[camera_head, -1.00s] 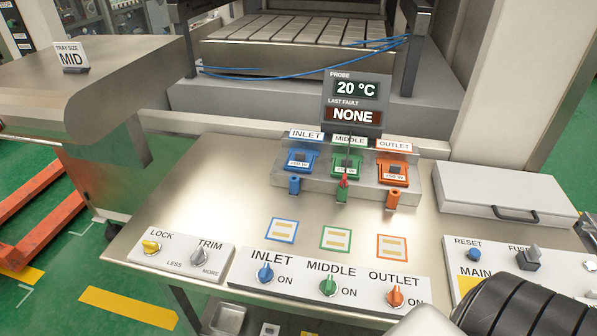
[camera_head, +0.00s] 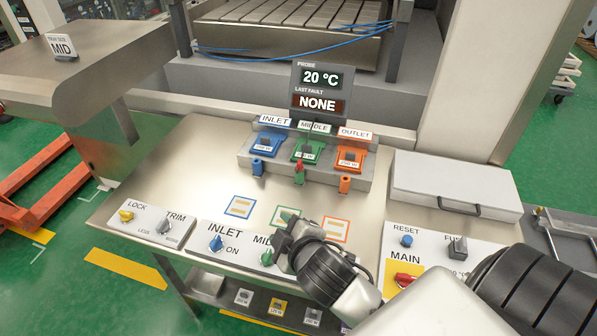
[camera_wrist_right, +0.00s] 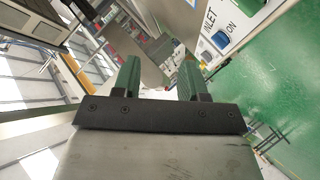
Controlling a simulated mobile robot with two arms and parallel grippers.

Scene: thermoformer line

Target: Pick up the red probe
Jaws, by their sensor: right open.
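The red probe (camera_head: 299,167) is a small red piece with a thin dark rod above it. It stands at the green middle station of the grey block, in front of the display. My right gripper (camera_head: 283,242) is over the switch panel, nearer to me than the probe and apart from it. In the right wrist view its two green fingers (camera_wrist_right: 160,78) are spread with nothing held between them. The probe cannot be made out clearly in that view. My left gripper is not in view.
The block carries blue inlet (camera_head: 271,143) and orange outlet (camera_head: 351,158) units beside the probe. The display (camera_head: 320,90) stands behind. A closed metal box (camera_head: 450,185) is to the right. My right arm hides the outlet switch. Bare steel lies left of the coloured squares.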

